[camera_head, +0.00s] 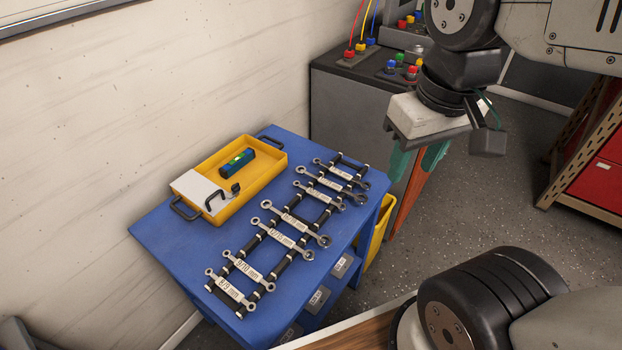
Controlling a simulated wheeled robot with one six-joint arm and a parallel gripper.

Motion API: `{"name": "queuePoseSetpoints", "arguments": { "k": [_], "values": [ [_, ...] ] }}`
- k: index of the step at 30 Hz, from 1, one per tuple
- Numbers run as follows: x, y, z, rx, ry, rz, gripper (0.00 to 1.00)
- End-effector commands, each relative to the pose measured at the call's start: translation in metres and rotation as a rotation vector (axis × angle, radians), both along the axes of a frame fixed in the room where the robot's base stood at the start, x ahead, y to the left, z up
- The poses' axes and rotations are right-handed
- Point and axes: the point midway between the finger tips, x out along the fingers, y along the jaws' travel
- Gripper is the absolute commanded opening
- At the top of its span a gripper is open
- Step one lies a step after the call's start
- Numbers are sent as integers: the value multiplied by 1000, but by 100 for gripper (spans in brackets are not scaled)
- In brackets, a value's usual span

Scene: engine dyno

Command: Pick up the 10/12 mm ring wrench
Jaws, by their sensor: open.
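Several ring wrenches lie across a black rack on a blue cart, each with a white size label. The nearest wrench (230,290) seems to read 8/9 mm, and the one behind it (248,270) seems to read 9/10 mm. Two larger wrenches lie mid-rack, a nearer one (283,239) and a farther one (296,222). More wrenches (320,198) lie toward the far end. Their labels are too small to read surely, so I cannot tell which is the 10/12 mm ring wrench. My gripper (415,164), with teal fingers, is open and empty, right of the cart's far end.
A yellow tray (262,183) with a blue level (238,162) stands at the cart's (165,236) back left, near the wall. A grey cabinet (340,105) with coloured connectors stands behind. Red drawers (597,184) are at right. A yellow bin (378,235) is beside the cart.

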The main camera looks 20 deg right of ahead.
Motion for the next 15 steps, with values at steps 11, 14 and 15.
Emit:
{"name": "queuePoseSetpoints", "arguments": {
  "k": [11, 14, 15],
  "values": [
    [114, 7, -54, -17, 59, 231, 43],
    [147, 11, -83, -21, 72, 307, 43],
    [160, 13, -95, -21, 77, 338, 43]
  ]
}}
